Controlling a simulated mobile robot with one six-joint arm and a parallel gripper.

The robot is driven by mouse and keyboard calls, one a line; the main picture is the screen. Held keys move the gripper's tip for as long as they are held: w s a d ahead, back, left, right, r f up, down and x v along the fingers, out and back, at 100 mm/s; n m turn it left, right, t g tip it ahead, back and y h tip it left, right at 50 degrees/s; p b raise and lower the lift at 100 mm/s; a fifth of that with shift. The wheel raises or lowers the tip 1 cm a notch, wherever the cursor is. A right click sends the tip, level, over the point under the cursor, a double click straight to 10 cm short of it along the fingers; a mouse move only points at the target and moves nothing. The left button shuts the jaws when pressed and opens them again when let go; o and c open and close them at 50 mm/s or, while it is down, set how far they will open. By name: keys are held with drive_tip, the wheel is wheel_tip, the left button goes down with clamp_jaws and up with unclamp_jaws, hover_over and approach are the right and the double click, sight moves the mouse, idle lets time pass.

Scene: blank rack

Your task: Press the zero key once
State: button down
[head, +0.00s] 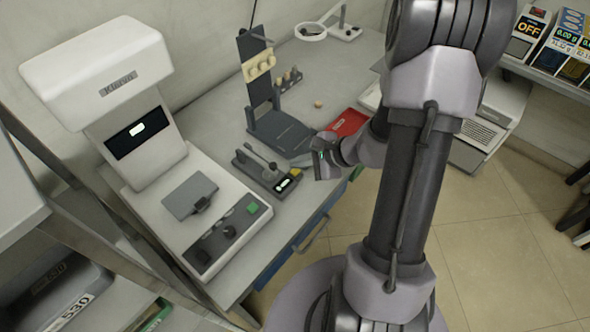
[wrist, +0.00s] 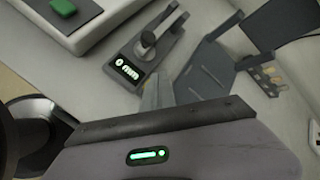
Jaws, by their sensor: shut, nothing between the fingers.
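A small dark gauge (head: 262,172) lies on the bench, with a lit display (head: 284,185) and a yellow key (head: 297,173) at its near right end. I cannot read a label on the key. In the wrist view the gauge's display (wrist: 127,70) reads "0 mm", and its post and round knob (wrist: 147,40) stand behind it. My gripper (head: 318,164) is just right of the yellow key in the head view. In the wrist view its shut, empty fingers (wrist: 154,90) point at the gauge's right edge beside the display.
A white Kieron machine (head: 160,175) with a green button (head: 253,208) stands left of the gauge. A dark stand (head: 280,130) with an upright board is behind it. A red tray (head: 347,122) lies behind my gripper. The bench's front edge is close by.

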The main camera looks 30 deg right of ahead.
sight(298, 172)
drive_tip(key=shift+f, duration=0.15)
drive_tip(key=shift+f+b, duration=0.3)
drive_tip(key=shift+b, duration=0.35)
drive_tip(key=shift+f+b, duration=0.45)
drive_tip(key=shift+b, duration=0.2)
idle(0.6)
drive_tip(key=shift+r, duration=0.1)
drive_tip(key=shift+r+p, duration=0.55)
drive_tip(key=shift+r, duration=0.25)
wheel_tip(298, 172, up, 5)
drive_tip(key=p, duration=0.3)
drive_tip(key=shift+p, duration=0.3)
idle(0.4)
